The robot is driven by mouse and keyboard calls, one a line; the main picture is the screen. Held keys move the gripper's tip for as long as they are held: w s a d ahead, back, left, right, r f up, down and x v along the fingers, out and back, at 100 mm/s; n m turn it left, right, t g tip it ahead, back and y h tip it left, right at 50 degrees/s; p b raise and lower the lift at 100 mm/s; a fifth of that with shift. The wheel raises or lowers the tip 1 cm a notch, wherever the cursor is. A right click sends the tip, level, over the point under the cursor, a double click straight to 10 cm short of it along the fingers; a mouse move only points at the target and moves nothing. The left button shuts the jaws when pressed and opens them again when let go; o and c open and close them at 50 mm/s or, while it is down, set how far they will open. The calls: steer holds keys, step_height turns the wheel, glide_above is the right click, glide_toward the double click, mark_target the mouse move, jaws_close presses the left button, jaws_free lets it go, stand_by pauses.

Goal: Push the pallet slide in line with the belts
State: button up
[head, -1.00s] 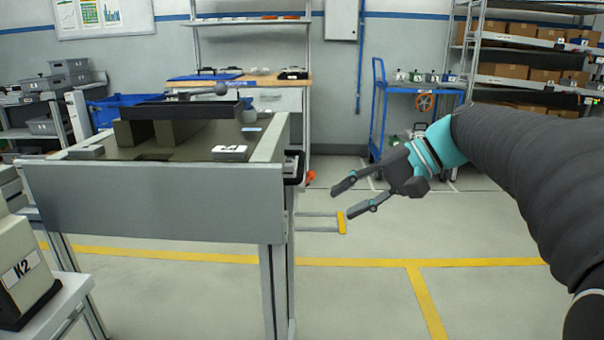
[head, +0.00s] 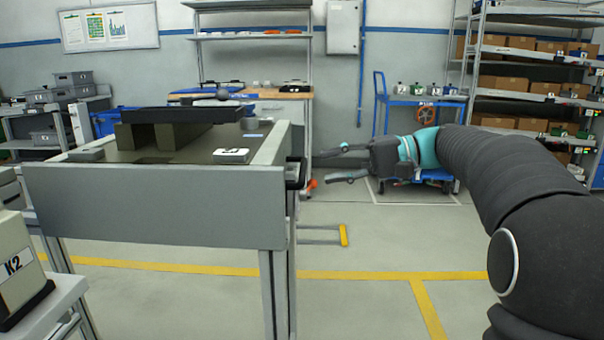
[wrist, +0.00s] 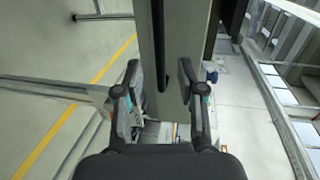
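My gripper (head: 323,166) is open and empty, its fingers pointing left toward the bench's right side. A black handle (head: 296,172) sits on that side, a short gap from the fingertips. In the wrist view, a long black bar (wrist: 158,45) on a grey panel runs ahead between my open fingers (wrist: 158,72), apart from them. On the bench (head: 155,208), a dark flat plate (head: 180,114) rests on dark blocks (head: 180,135); a ball-ended lever (head: 222,94) shows behind it. I cannot tell for sure which part is the pallet slide. No belts are clearly visible.
A low bar with a yellow end (head: 343,235) sticks out right of the bench's legs. A blue cart (head: 420,99) and shelves with boxes (head: 520,82) stand behind my arm. A beige K2 unit (head: 18,265) stands front left.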

mark_target(302, 168)
steer(key=x, duration=0.6)
steer(key=shift+a+f, duration=0.1)
steer(key=shift+a, duration=0.2)
jaws_close()
